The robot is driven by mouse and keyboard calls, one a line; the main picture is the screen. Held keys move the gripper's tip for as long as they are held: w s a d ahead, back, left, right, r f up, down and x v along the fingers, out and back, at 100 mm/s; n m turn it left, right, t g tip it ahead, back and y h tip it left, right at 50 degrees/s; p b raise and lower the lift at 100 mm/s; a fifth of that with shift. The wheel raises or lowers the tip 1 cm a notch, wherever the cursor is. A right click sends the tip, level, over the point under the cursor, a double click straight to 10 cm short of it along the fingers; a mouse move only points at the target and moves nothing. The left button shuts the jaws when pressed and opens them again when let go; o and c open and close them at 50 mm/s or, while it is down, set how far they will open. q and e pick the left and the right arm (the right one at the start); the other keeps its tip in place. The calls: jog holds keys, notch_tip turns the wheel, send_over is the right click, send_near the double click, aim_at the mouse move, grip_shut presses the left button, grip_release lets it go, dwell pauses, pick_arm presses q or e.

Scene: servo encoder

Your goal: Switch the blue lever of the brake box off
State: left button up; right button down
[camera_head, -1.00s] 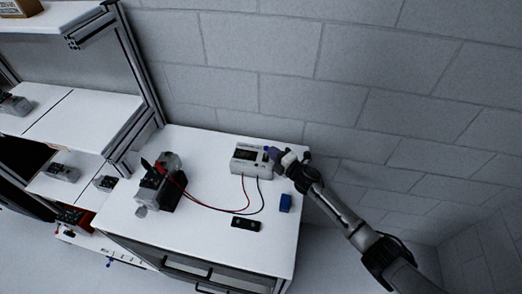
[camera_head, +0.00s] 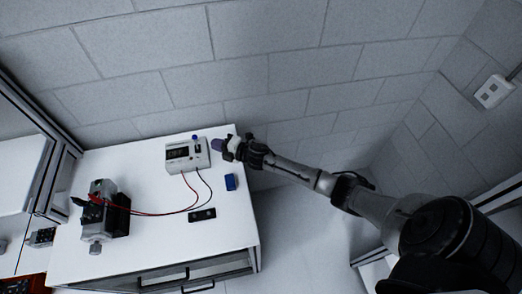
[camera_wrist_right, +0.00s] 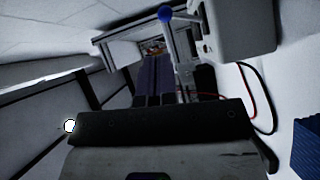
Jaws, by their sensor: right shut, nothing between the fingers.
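The brake box (camera_head: 174,164) is a white box with a dark display, at the back of the white table. Its lever has a blue knob (camera_head: 195,137), which shows at the box's back edge in the head view. In the right wrist view the knob (camera_wrist_right: 165,13) tops a pale post, left of the white box (camera_wrist_right: 240,32). My right gripper (camera_head: 217,145) is shut and empty, just right of the box and apart from the knob. Its purple-grey fingers (camera_wrist_right: 155,78) show in the right wrist view, below the knob. My left gripper is out of view.
Red and black cables run from the box to a grey motor unit (camera_head: 102,205) at the left. A blue block (camera_head: 230,182) and a black flat piece (camera_head: 202,215) lie in front of the box. The wall (camera_head: 285,95) stands close behind.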

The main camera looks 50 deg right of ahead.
jog(key=r+v, duration=0.2)
jog(key=v, duration=1.5)
jog(key=shift+d+b, duration=0.2)
jog(key=shift+b, duration=0.2)
jog(key=shift+w, duration=0.15)
